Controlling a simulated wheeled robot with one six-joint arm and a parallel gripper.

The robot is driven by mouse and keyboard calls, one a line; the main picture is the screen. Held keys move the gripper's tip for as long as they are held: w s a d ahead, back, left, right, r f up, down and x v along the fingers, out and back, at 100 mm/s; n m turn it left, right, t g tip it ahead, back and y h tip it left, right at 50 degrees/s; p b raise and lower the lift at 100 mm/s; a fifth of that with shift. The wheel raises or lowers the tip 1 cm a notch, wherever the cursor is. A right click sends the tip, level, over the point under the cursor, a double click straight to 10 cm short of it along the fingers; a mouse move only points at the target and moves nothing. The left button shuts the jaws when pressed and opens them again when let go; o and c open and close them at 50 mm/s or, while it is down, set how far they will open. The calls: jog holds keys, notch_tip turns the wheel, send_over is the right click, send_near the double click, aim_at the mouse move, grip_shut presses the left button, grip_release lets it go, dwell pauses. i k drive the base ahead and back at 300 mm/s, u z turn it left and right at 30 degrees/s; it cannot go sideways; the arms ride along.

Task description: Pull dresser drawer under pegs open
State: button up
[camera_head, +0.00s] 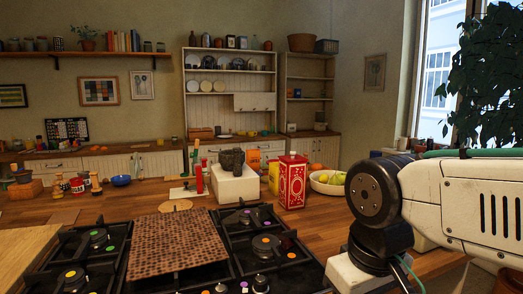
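The tall cream dresser (186,95) stands against the back wall, with plates and cups on its open shelves. Its lower front (225,145) is mostly hidden behind things on the wooden island. I cannot make out pegs or single out a drawer under them. Pale fronts (60,167) with small dark handles run below the wooden back counter to the left, and they look shut. My arm is at the right edge, in front of the island; my gripper is outside the picture.
The wooden island (330,225) lies between me and the dresser. It bears a black gas hob (75,255) with a brown woven mat (178,243), a red tin (292,182), a white box (234,187) and a fruit bowl (328,188). A leafy plant (485,85) hangs right.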

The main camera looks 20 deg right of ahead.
aim_at(259, 144)
jog(key=z, duration=2.5)
jog(key=i, duration=4.4)
jog(key=u, duration=2.65)
jog(key=i, duration=2.2)
